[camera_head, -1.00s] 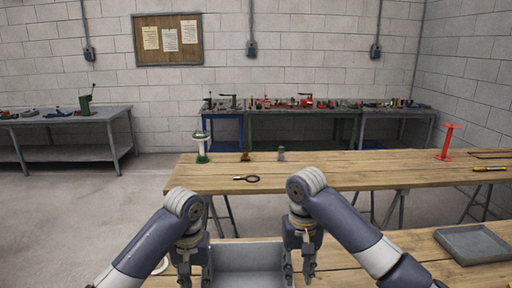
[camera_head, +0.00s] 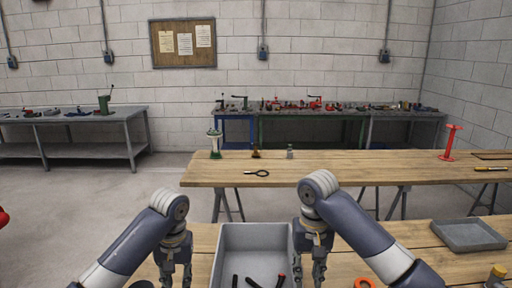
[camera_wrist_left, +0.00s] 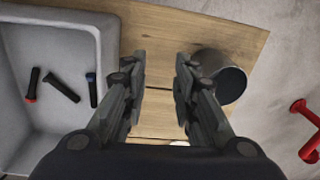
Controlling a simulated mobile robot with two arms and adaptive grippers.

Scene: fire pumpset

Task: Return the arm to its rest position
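My left gripper (camera_head: 176,273) hangs down over the near wooden table, left of the grey bin. In the left wrist view its fingers (camera_wrist_left: 160,80) are spread apart with only table wood between them. My right gripper (camera_head: 309,268) hangs down at the bin's right edge; its fingers look apart and I see nothing held. Both forearms come in from the lower corners, with the wrists pointing down.
The grey bin (camera_head: 256,233) holds three dark rods, one (camera_wrist_left: 62,87) in its middle. A dark cylinder (camera_wrist_left: 230,84) stands near the table edge. A grey tray (camera_head: 468,236) lies at right. A magnifier (camera_head: 262,173) lies on the far table.

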